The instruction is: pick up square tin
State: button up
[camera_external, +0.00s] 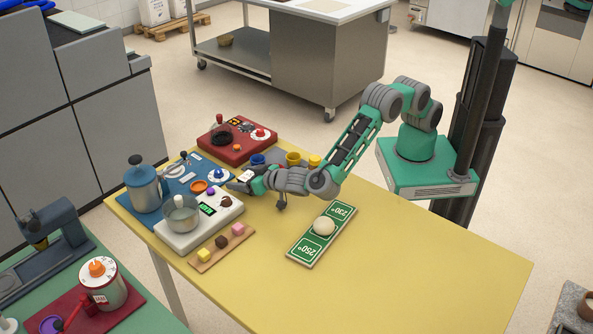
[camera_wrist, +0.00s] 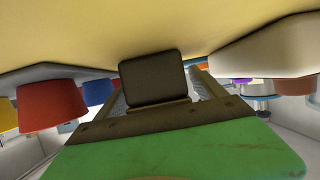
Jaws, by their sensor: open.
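I cannot single out a square tin for certain in either view. My gripper (camera_external: 238,184) is open and low over the yellow table, pointing left between the white scale and the grey tray of cups. In the wrist view its two fingers (camera_wrist: 160,88) show on either side of a dark, rounded square piece. I cannot tell whether that piece is part of my gripper or a thing between the fingers. Fine detail at the fingertips is too small to make out in the external view.
A green sign (camera_external: 340,213) lies right; the table's right part is clear.

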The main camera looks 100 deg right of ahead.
jog(key=c, duration=1.7)
